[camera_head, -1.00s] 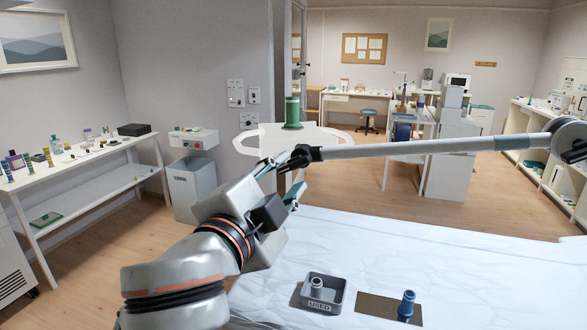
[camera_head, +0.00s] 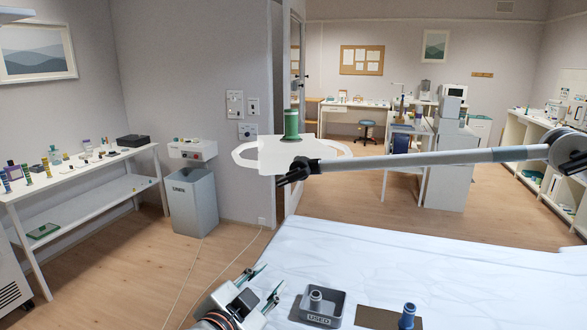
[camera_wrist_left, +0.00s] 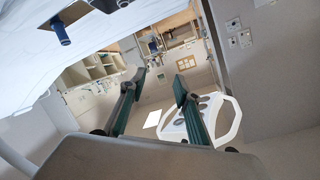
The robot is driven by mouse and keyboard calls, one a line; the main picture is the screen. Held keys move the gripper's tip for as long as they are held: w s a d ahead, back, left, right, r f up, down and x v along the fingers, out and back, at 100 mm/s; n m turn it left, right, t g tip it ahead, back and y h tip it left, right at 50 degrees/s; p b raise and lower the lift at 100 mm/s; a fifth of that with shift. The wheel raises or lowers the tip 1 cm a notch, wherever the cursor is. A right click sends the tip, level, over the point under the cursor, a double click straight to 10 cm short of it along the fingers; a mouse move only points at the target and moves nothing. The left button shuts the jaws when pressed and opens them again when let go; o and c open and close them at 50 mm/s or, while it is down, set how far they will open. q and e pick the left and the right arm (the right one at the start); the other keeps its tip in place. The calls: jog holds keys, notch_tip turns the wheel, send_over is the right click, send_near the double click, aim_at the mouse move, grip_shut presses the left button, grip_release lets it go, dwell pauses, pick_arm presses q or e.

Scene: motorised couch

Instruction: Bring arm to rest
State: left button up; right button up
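A long pale grey jointed arm (camera_head: 430,158) crosses the head view from a round joint at the right edge. Its black forked end (camera_head: 297,170) is in front of a white panel with side loops (camera_head: 270,158), which bears a green cylinder (camera_head: 291,124). I cannot tell whether the end touches the panel. My left gripper (camera_head: 262,285) is low in the head view, over the couch's left edge, below and apart from the arm's end. Its fingers are spread and empty, as the left wrist view (camera_wrist_left: 158,85) also shows. My right gripper is not in view.
The white-covered couch (camera_head: 420,265) fills the lower right. A grey box marked USED (camera_head: 320,318) and a blue bottle (camera_head: 407,316) on a brown mat stand on it, close to my left gripper. A grey bin (camera_head: 190,203) and a side table (camera_head: 95,172) stand left.

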pick_arm(q)
jog(key=s+a+f+n+g, duration=0.15)
jog(key=a+f, duration=0.25)
jog(key=f, duration=0.8)
jog(key=s+a+f+n+y, duration=0.1)
jog(key=s+a+f, duration=0.3)
jog(key=s+f, duration=0.3)
jog(key=s+a+f+n+g+y, duration=0.1)
jog(key=s+a+f+n, duration=0.1)
jog(key=s+a+f, duration=0.2)
jog(key=s+a+f+n+g+y, duration=0.1)
jog(key=s+a+f, duration=0.3)
jog(key=s+f, duration=0.6)
notch_tip(320, 180, down, 6)
jog(key=shift+a+r+n, duration=0.15)
jog(key=shift+a+n, duration=0.2)
jog(key=shift+n, duration=0.3)
jog(key=shift+s, duration=0.1)
